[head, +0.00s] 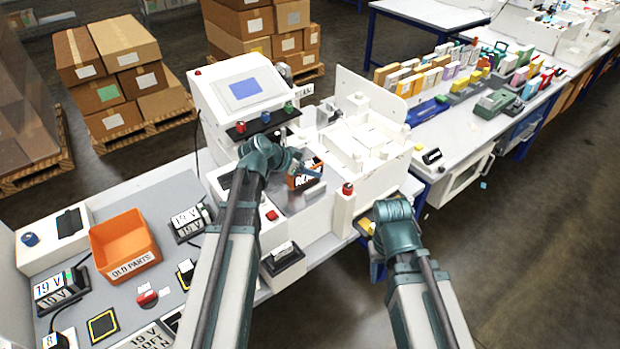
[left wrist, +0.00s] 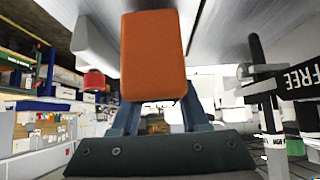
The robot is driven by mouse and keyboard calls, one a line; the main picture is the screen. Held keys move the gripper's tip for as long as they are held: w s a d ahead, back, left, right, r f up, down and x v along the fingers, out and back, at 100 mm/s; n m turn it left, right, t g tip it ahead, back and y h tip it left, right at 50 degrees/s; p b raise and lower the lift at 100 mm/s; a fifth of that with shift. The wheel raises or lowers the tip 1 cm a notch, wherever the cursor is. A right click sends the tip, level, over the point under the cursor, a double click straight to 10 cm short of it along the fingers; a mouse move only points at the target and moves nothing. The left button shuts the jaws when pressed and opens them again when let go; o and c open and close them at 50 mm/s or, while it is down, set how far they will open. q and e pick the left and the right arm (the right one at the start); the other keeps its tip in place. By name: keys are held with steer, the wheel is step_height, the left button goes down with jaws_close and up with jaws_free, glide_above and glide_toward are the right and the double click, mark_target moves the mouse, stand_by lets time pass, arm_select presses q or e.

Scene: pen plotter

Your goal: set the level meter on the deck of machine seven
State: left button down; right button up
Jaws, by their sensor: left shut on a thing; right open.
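My left gripper (head: 306,180) is shut on an orange block with a dark, lettered face (head: 303,172), likely the level meter. In the left wrist view the orange block (left wrist: 153,55) stands between the fingers, its plain orange side facing the camera. It is held over the front of a white machine (head: 378,135); I cannot tell whether it touches anything below. No number seven is legible on this machine. My right gripper (head: 374,226) is open at the machine's front right corner, its fingers mostly hidden by my arm.
A screen console (head: 243,90) stands at the machine's left, and a red-topped post (head: 346,195) at its front. An orange bin marked OLD PARTS (head: 125,245) stands on the left bench among display boxes. The right bench (head: 465,140) holds many coloured boxes.

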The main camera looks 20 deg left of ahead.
arm_select(q)
steer(key=shift+f, duration=0.75)
arm_select(e)
steer(key=shift+f, duration=0.75)
arm_select(q)
steer(key=shift+b, duration=0.3)
steer(key=shift+f, duration=0.2)
steer(key=shift+c, duration=2)
jaws_free()
steer(key=shift+r, duration=0.1)
arm_select(e)
steer(key=shift+f, duration=0.15)
arm_select(q)
steer(key=shift+r, duration=0.1)
